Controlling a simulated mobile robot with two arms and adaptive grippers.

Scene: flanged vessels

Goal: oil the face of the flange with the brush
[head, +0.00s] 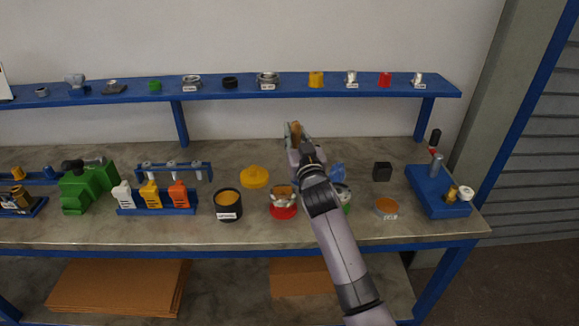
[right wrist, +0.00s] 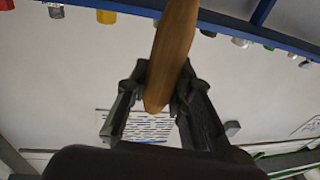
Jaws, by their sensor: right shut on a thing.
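My right gripper (head: 296,140) is raised over the back of the bench and shut on a wooden handle (right wrist: 172,55), which looks like the brush's. The handle runs up out of the right wrist view, so the bristles are not visible there. In the head view only a short brown piece shows between the fingers. A metal flanged vessel (head: 283,192) stands on a red base at mid bench, apart from the gripper. Another vessel (head: 346,197) on a green base is partly hidden by my right arm. A black pot (head: 228,212) with amber contents stands to the left. My left gripper is not in view.
A yellow flanged lid (head: 254,177), an orange-filled dish (head: 387,209), a black box (head: 382,172) and a blue stand (head: 437,192) are on the bench (head: 140,231). A bottle rack (head: 157,209) and green machine (head: 88,187) stand left. A blue shelf (head: 210,92) with small parts runs behind.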

